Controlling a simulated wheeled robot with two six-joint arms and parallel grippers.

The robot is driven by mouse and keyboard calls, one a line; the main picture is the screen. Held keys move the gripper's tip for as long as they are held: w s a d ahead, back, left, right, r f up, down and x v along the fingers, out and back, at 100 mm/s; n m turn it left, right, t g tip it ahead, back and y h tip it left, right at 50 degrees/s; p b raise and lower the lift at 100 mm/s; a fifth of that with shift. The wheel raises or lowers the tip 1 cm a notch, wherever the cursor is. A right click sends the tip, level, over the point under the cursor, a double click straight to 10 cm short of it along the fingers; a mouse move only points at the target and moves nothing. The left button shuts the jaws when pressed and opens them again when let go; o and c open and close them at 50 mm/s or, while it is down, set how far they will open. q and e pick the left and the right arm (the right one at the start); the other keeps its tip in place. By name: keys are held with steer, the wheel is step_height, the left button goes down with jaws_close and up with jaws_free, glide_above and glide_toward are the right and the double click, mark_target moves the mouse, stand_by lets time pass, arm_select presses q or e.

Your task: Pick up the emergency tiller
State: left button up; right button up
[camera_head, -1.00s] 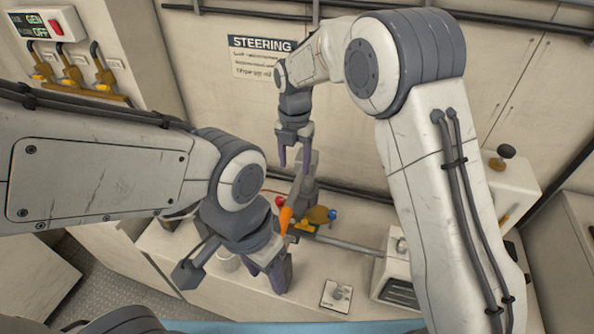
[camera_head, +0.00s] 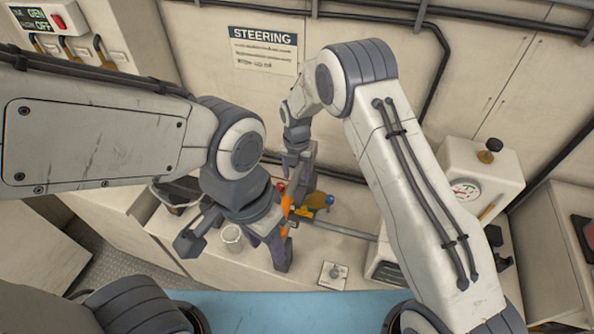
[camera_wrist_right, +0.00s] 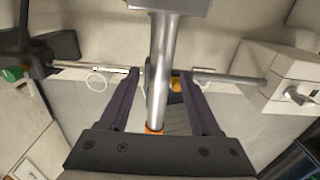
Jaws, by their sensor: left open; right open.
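The emergency tiller appears as a metal tube with an orange grip (camera_head: 287,205), standing tilted among the fittings on the pale bench; its lower end is partly hidden in the head view. In the right wrist view its shiny tube (camera_wrist_right: 160,65) runs between the two dark fingers, with a bit of orange at the palm's edge. My right gripper (camera_head: 298,168) is open around the tube, pointing down at its upper part. My left gripper (camera_head: 274,256) is open, low over the bench, just in front of the orange grip; whether it touches the tiller I cannot tell.
A horizontal rod (camera_head: 345,229) runs right from the fittings, near a blue knob (camera_head: 329,200). A small plate with a knob (camera_head: 333,275) lies in front. A gauge box (camera_head: 490,165) stands right; the wall is close behind.

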steer(key=shift+f, duration=0.25)
jaws_close()
steer(key=shift+r, duration=0.15)
stand_by(1.1)
